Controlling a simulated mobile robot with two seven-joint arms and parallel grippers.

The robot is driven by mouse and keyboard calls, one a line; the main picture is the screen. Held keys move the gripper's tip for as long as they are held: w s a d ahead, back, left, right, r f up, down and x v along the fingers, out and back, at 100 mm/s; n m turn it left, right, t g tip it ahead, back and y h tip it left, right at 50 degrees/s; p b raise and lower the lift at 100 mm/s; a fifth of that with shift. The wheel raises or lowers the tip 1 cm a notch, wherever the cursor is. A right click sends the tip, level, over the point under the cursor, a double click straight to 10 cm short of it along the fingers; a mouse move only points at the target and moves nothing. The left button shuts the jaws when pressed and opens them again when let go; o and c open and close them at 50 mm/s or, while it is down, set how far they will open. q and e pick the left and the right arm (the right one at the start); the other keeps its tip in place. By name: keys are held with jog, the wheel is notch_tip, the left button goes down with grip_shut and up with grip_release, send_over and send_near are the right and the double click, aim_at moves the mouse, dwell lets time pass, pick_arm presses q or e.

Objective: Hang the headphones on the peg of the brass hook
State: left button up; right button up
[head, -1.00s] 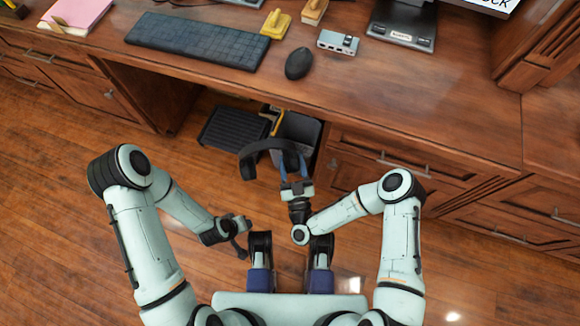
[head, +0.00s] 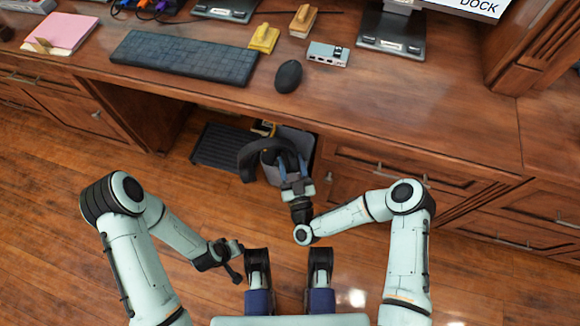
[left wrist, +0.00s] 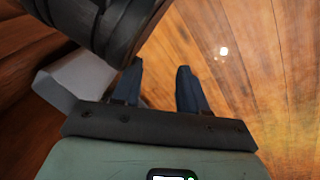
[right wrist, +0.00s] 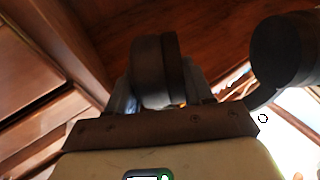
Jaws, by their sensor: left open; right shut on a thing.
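The dark headphones (head: 262,146) hang in front of the desk's knee space, over the floor, with the band arched. My right gripper (head: 292,168) is shut on them. In the right wrist view, a dark padded part of the headphones (right wrist: 153,70) sits between the fingers, and a round dark ear cup (right wrist: 282,50) shows at the upper right. My left gripper (head: 237,261) is open and empty, low over the floor to the left; its fingers show apart in the left wrist view (left wrist: 160,90). I cannot make out the brass hook in any view.
The wooden desk (head: 420,110) carries a keyboard (head: 185,57), a mouse (head: 288,76), a small grey hub (head: 328,54), a yellow block (head: 263,38) and a monitor stand (head: 392,35). A bin (head: 298,142) and a black footrest (head: 222,147) stand under it. Floor at left is clear.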

jog(key=shift+w+d+b, duration=0.3)
jog(key=shift+w+b, duration=0.1)
jog(key=shift+w, duration=0.35)
pick_arm(q)
jog(key=shift+g, duration=0.7)
jog(key=shift+s+a+f+b, duration=0.15)
jog(key=shift+s+f+b, duration=0.1)
jog(key=shift+s+f, duration=0.65)
jog(key=shift+s+a+f+b, duration=0.15)
jog(key=shift+s+f+b, duration=0.1)
jog(key=shift+s+f, duration=0.65)
pick_arm(e)
jog(key=shift+w+d+f, duration=0.15)
jog(key=shift+w+f, duration=0.45)
jog(key=shift+f, duration=0.25)
pick_arm(q)
jog(key=shift+s+r, duration=0.2)
pick_arm(e)
jog(key=o, duration=1.3)
jog(key=shift+c, duration=0.2)
jog(key=shift+f, duration=0.1)
